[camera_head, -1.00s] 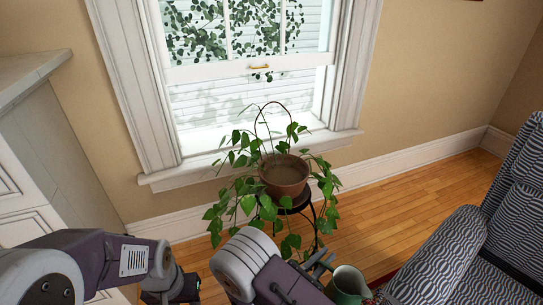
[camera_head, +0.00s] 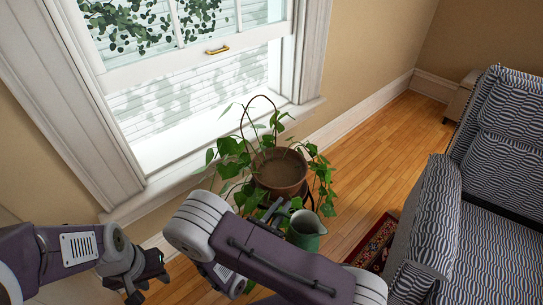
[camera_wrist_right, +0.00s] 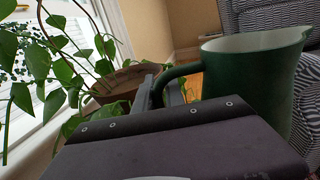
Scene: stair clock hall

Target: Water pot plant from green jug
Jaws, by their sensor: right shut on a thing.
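The pot plant (camera_head: 281,183) has a brown pot with bare soil and trailing green leaves, on a dark stand by the window. The right wrist view shows its pot (camera_wrist_right: 122,84) beyond the fingers at the left. The green jug (camera_head: 306,236) is just in front and right of the pot, roughly upright and apart from it; its inside looks pale and I see no water. My right gripper (camera_head: 277,211) is shut on its handle, also seen in the right wrist view on the jug (camera_wrist_right: 250,85). My left gripper (camera_head: 145,277) is at lower left, empty; its fingers are unclear.
A window with a white sill (camera_head: 200,160) stands behind and left of the plant. A striped armchair (camera_head: 430,220) stands at the right, with a red patterned rug (camera_head: 376,243) beside it. Wooden floor (camera_head: 375,150) is clear between plant and armchair.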

